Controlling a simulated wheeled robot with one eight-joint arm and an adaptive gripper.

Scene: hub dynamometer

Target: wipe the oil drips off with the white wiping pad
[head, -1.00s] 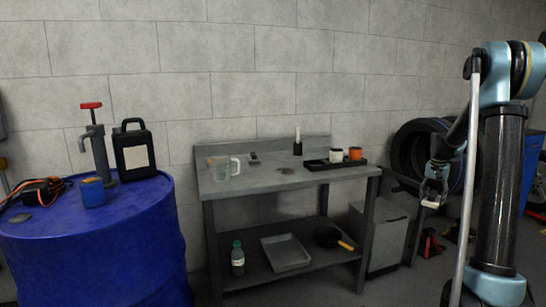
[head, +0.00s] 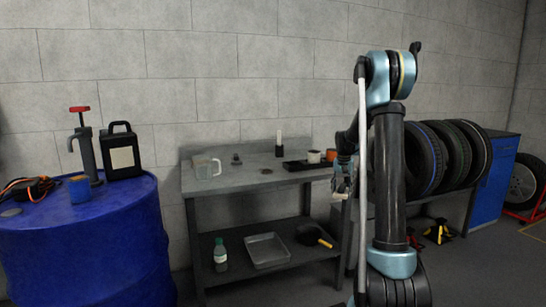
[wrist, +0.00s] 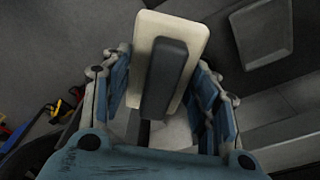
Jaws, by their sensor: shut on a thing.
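The white wiping pad (wrist: 147,32) is a cream-white plate with a dark block handle (wrist: 165,75) on it. It fills the upper middle of the wrist view. My gripper (wrist: 160,82) is shut on the handle, with a blue finger on each side. In the head view my gripper (head: 343,182) hangs beside the right end of the workbench (head: 222,182); the pad is too small there to make out clearly. A small dark patch (head: 266,171) lies on the middle of the bench top. It may be oil, but I cannot tell for sure.
On the bench stand a clear jug (head: 207,168), a small dark object (head: 236,160), a dark bottle (head: 279,148) and a black tray (head: 295,166) with cups. A blue drum (head: 90,245) stands left, tyres (head: 425,160) right. The bench top's front middle is clear.

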